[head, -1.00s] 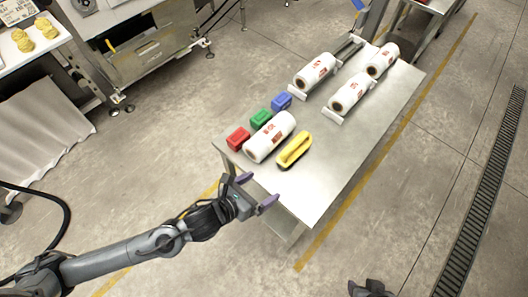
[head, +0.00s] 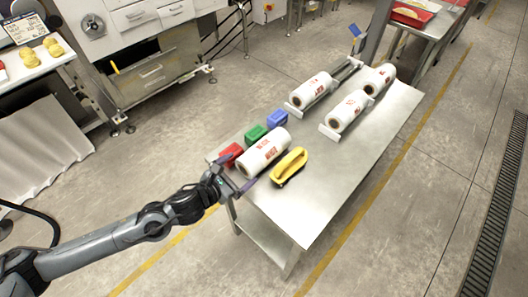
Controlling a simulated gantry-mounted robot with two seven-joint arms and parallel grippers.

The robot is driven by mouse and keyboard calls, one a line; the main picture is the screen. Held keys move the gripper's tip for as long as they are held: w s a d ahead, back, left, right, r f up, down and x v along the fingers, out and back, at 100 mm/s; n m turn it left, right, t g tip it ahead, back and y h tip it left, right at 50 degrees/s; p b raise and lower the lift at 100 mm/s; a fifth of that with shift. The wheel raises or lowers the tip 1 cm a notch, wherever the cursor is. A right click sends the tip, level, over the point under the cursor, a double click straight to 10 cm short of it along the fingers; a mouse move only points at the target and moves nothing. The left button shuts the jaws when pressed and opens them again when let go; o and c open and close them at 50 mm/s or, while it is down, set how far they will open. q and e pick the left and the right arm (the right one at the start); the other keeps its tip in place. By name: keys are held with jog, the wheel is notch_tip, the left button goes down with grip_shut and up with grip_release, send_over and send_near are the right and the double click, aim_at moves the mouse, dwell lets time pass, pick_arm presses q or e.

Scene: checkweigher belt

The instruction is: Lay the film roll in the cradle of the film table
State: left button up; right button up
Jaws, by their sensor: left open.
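A white film roll (head: 263,152) with red print lies on the near part of the steel film table (head: 310,205). My left gripper (head: 237,172) is open at the roll's near left end, its purple fingers spread; I cannot tell whether they touch the roll. At the table's far end, one white roll (head: 311,91) rests in the left cradle row, and two more rolls, a nearer one (head: 346,111) and a farther one (head: 379,78), lie in the right row. The cradle place (head: 348,68) behind the left roll looks empty. My right gripper is out of view.
A red block (head: 231,154), a green block (head: 255,134) and a blue block (head: 277,118) stand along the table's left edge, close to the loose roll. A yellow-handled tool (head: 289,166) lies just right of it. The table's right side is bare.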

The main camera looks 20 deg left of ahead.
aim_at(244, 167)
pick_arm(q)
jog(key=shift+w+d+f, duration=0.2)
jog(key=shift+w+d, duration=0.05)
jog(key=shift+w, duration=0.2)
jog(key=x, duration=0.4)
jog(key=shift+w+d, duration=0.1)
jog(key=shift+d, duration=0.05)
jog(key=shift+c, duration=0.5)
jog(key=shift+r, duration=0.15)
jog(key=c, duration=1.3)
jog(key=shift+r, duration=0.1)
